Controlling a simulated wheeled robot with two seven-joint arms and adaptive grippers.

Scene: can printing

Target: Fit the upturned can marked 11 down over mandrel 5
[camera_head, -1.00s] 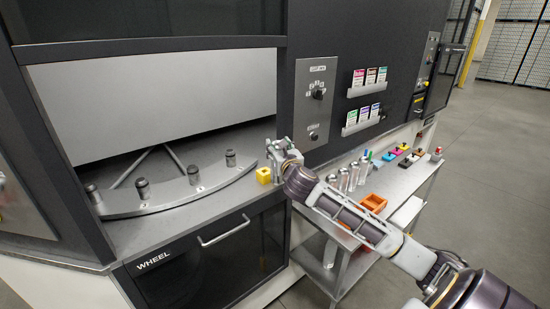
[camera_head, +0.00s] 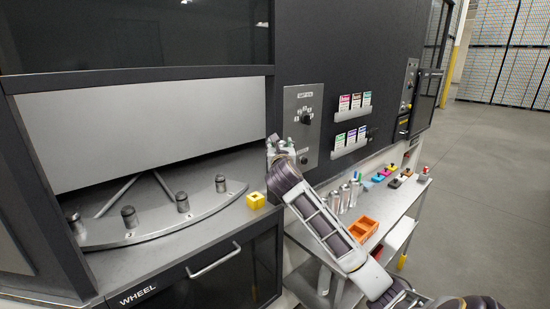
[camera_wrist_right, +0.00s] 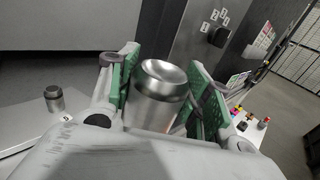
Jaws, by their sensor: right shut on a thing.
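My right gripper (camera_head: 279,148) is at the right end of the machine opening, above and to the right of the wheel (camera_head: 170,228). In the right wrist view its green-padded fingers are closed on a silver can (camera_wrist_right: 158,98), concave base up. No number shows on the can's visible side. Several dark-topped mandrels stand upright along the wheel. The rightmost mandrel (camera_head: 221,184) is the closest to the gripper, and its small label is hard to read. A bare mandrel (camera_wrist_right: 54,98) also shows at left in the right wrist view, apart from the can. My left gripper is out of view.
A grey dial panel (camera_head: 303,125) is close behind the gripper. A side table (camera_head: 405,205) holds several silver cans (camera_head: 345,195), an orange tray (camera_head: 363,229) and coloured pieces.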

